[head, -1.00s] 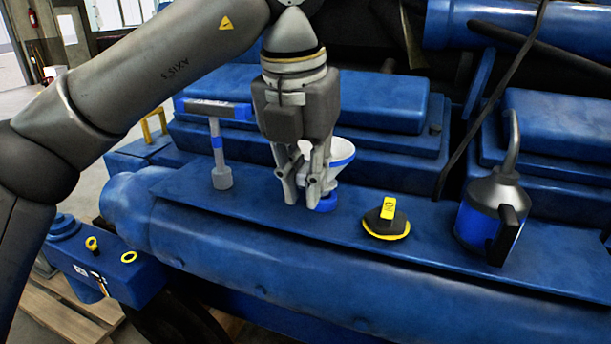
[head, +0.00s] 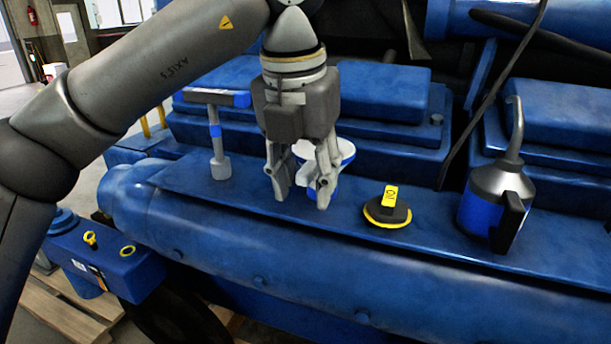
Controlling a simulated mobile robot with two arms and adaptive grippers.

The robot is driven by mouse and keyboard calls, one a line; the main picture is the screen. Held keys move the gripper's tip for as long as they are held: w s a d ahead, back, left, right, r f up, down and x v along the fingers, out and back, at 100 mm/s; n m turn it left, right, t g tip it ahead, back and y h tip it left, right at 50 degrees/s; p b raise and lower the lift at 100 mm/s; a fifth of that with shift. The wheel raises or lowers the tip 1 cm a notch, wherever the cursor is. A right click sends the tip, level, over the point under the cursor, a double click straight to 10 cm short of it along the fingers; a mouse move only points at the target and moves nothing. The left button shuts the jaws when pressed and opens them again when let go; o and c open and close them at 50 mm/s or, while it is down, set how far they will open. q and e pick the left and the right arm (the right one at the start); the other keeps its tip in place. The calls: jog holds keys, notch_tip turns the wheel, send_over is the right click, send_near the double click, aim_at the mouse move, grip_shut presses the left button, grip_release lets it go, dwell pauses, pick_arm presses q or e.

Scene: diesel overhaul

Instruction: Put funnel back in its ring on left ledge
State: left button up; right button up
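The white funnel (head: 345,149) with a blue rim is on the blue ledge (head: 240,203), partly hidden behind my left gripper. Blue below its bowl (head: 334,187) may be its ring; the fingers hide how the two meet. My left gripper (head: 299,201) points down in front of the funnel, with its fingers spread apart. White parts of the funnel show between and behind the fingers. I cannot tell whether a finger touches it. My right gripper is not in view.
A T-shaped tool (head: 216,140) with a blue-banded shaft stands left of the gripper. A black and yellow round cap (head: 388,211) and a blue and grey oil can (head: 492,205) stand to the right. Blue engine covers (head: 385,100) rise behind. The ledge's front edge is clear.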

pick_arm(q)
notch_tip(320, 180, up, 12)
jog(key=s, duration=0.2)
jog(key=shift+s+a+f, duration=0.15)
jog(key=shift+a, duration=0.2)
